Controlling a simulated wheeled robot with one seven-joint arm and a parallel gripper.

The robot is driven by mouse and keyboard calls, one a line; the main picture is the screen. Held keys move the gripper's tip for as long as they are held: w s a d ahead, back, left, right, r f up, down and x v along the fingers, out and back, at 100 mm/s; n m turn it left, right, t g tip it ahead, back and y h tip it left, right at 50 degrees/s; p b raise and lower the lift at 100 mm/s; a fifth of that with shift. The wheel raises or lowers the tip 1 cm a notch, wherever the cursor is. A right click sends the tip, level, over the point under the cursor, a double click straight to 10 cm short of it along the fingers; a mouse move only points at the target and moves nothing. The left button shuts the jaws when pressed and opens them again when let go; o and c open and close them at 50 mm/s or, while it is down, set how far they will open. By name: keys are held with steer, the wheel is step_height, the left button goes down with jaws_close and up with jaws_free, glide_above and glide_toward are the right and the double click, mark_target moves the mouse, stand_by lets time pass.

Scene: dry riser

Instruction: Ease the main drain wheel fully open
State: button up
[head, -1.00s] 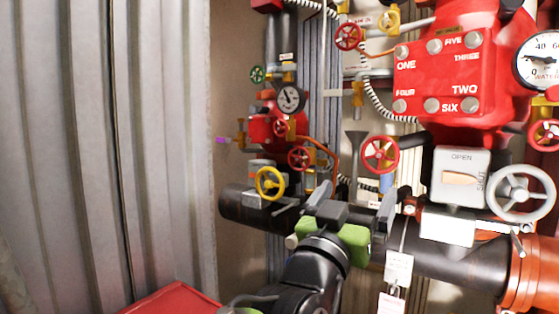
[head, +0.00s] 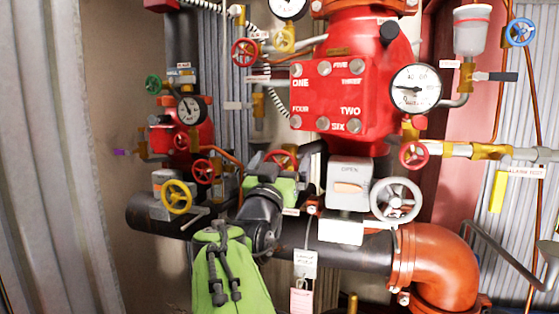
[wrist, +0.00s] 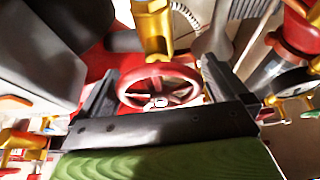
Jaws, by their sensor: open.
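A red handwheel (head: 281,157) with a brass stem sits below the left side of the red valve body, partly hidden behind my gripper in the head view. In the wrist view the red handwheel (wrist: 159,70) is in the middle, between my two fingers. My gripper (wrist: 157,88) is open, with one dark finger on each side of the rim. I cannot tell whether the fingers touch it. In the head view my gripper (head: 277,165) is in front of the wheel. No label naming the main drain is readable on this wheel.
A grey handwheel (head: 396,200) and an open/shut indicator box (head: 349,187) stand to the right. A yellow handwheel (head: 177,197) is to the left. A black pipe (head: 350,246) runs below, with hanging tags (head: 305,264). The red valve body (head: 330,95) is above.

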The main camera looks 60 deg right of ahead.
steer(key=c, duration=0.8)
steer(key=shift+c, duration=0.2)
steer(key=shift+f+n, duration=0.1)
steer(key=shift+n, duration=0.4)
steer(key=n+t, duration=0.1)
steer(key=n, duration=0.1)
steer(key=n+t+y, duration=0.1)
steer(key=n, duration=0.2)
steer(key=shift+w+t+p, duration=0.1)
steer(key=shift+t+p, duration=0.25)
steer(key=shift+t, duration=0.05)
steer(key=n, duration=0.2)
steer(key=n+t+y, duration=0.1)
steer(key=n, duration=0.1)
steer(key=shift+w+f+t, duration=0.1)
steer(key=shift+t, duration=0.2)
steer(key=shift+f+n+g+y+b, duration=0.2)
steer(key=shift+n+g+y+b, duration=0.65)
steer(key=shift+n, duration=2.6)
steer(key=shift+f+n+g+y, duration=0.15)
steer(key=shift+n+y, duration=1.35)
steer(key=shift+n, duration=2)
steer(key=shift+f+n+g+y+b, duration=0.2)
steer(key=shift+n+g+y+b, duration=0.65)
steer(key=shift+n, duration=2.6)
steer(key=shift+t+y+p, duration=0.3)
steer(key=shift+t+p, duration=0.05)
steer(key=shift+p, duration=0.05)
